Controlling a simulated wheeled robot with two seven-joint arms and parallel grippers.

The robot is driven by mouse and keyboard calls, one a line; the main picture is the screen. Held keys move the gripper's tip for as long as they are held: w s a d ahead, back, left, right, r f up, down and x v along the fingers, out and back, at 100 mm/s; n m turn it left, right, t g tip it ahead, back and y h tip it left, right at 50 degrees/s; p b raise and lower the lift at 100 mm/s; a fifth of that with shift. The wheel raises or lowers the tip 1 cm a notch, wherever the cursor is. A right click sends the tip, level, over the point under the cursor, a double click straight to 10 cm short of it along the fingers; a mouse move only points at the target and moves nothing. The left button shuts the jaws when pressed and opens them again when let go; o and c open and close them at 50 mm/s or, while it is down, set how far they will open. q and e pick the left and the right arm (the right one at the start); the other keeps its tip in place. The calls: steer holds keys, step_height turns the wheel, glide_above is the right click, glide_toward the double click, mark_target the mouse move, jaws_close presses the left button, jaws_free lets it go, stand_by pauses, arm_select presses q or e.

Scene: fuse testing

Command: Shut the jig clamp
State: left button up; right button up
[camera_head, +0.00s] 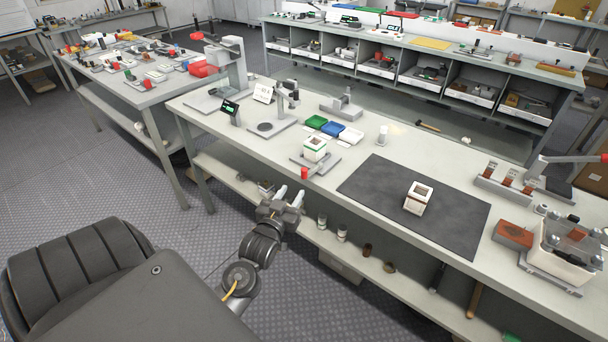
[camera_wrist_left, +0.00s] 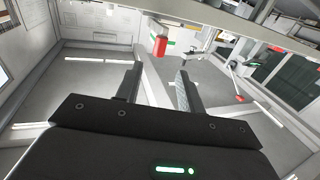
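The jig (camera_head: 328,166) is a grey plate near the front edge of the bench. A white block with a green band (camera_head: 315,149) stands in it, with a dark opening on top. The jig's clamp handle (camera_head: 304,173) has a red grip and juts toward the front edge; its exact angle is hard to tell. In the left wrist view the red grip (camera_wrist_left: 160,45) shows just beyond the fingertips. My left gripper (camera_head: 288,198) is in front of the bench edge, short of the red grip. Its fingers (camera_wrist_left: 158,72) are apart and empty. My right gripper is not in view.
A dark mat (camera_head: 460,208) with another white block (camera_head: 418,198) lies to the right. Green, blue and white trays (camera_head: 332,129) sit behind the jig. A lower shelf (camera_head: 235,178) runs under the bench, with small items on it. The floor at left is clear.

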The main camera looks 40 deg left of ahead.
mark_target(303, 175)
arm_select(q)
steer(key=p+x, duration=0.1)
steer(key=x, duration=0.9)
steer(key=shift+w+a+f+p, duration=0.1)
steer(key=shift+w+p, duration=0.3)
jaws_close()
